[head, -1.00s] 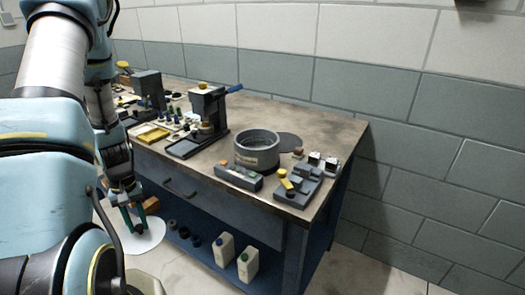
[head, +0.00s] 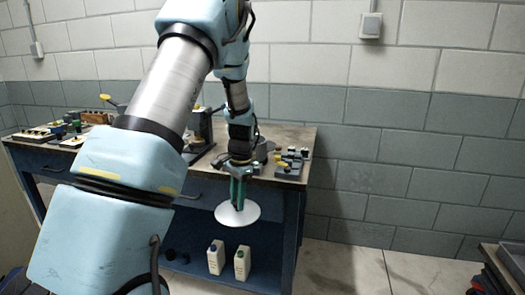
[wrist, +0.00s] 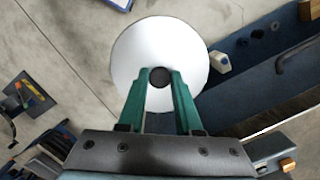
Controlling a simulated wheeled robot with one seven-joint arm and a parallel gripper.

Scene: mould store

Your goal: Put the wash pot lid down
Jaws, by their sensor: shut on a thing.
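The wash pot lid is a white round disc (head: 250,213) with a dark knob in its middle. My gripper (head: 238,203) is shut on that knob and holds the lid about level in the air in front of the bench, below its top. In the wrist view, the green fingers (wrist: 160,78) stand on either side of the knob, and the white lid (wrist: 160,38) spreads out beyond them over the floor. A grey round pot (head: 266,149) stands on the bench, partly hidden behind my arm.
The bench (head: 296,178) has grey fixtures (head: 292,162) at its right end and more tools at the left. Two white bottles (head: 242,262) stand on the lower shelf. Another table edge (head: 512,258) shows at far right; open floor (head: 360,270) lies between.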

